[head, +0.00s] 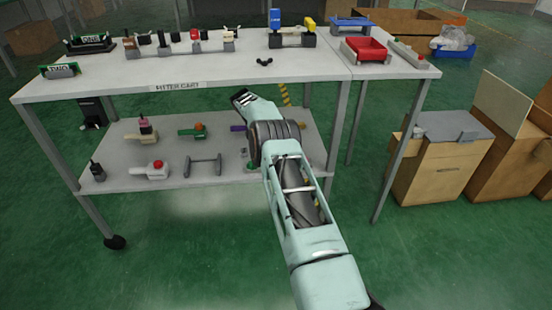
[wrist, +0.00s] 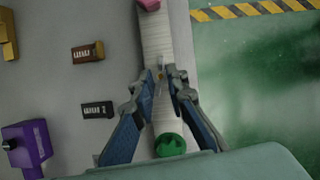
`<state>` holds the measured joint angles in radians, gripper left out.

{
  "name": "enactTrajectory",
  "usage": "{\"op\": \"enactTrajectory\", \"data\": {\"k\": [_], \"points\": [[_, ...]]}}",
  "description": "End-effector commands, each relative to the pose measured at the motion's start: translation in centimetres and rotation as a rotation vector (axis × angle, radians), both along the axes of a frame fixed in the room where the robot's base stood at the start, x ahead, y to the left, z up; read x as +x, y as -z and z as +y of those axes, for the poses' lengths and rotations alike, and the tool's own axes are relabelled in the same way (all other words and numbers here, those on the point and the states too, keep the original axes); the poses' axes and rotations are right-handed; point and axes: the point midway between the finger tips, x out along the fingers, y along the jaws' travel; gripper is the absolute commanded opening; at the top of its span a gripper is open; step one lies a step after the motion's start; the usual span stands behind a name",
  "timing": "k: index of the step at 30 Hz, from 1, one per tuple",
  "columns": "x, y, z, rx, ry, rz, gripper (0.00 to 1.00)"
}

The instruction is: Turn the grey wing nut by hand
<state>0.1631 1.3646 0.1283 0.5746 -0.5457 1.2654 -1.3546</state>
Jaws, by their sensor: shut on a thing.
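My gripper (wrist: 160,78) is over a long pale strip (wrist: 157,38) in the wrist view. Its two fingers reach in from both sides and close on a small grey piece, the wing nut (wrist: 161,61), which shows only partly between the fingertips. A brownish spot shows beside it. The nut's exact angle is too small to tell. In the head view my arm hides the gripper and the nut; it reaches down to the lower shelf (head: 215,178).
On the strip, a green knob (wrist: 170,145) sits close below the fingers and a pink piece (wrist: 148,4) at the far end. A purple fixture (wrist: 27,143) and two small labelled blocks lie left. The upper tabletop (head: 200,70) lies above the lower shelf.

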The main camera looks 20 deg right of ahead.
Motion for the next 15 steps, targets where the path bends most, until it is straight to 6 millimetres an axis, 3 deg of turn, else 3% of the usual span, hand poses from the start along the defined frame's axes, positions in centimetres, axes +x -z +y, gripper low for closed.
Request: {"op": "enactTrajectory", "data": {"k": [3, 4, 8, 15], "points": [[-0.03, 0.05, 0.06, 0.001, -0.001, 0.001, 0.0], [-0.03, 0.05, 0.06, 0.001, -0.001, 0.001, 0.17], [-0.02, 0.04, 0.04, 0.001, -0.001, 0.001, 0.31], [-0.01, 0.03, 0.01, 0.0, -0.001, 0.0, 0.31]]}}
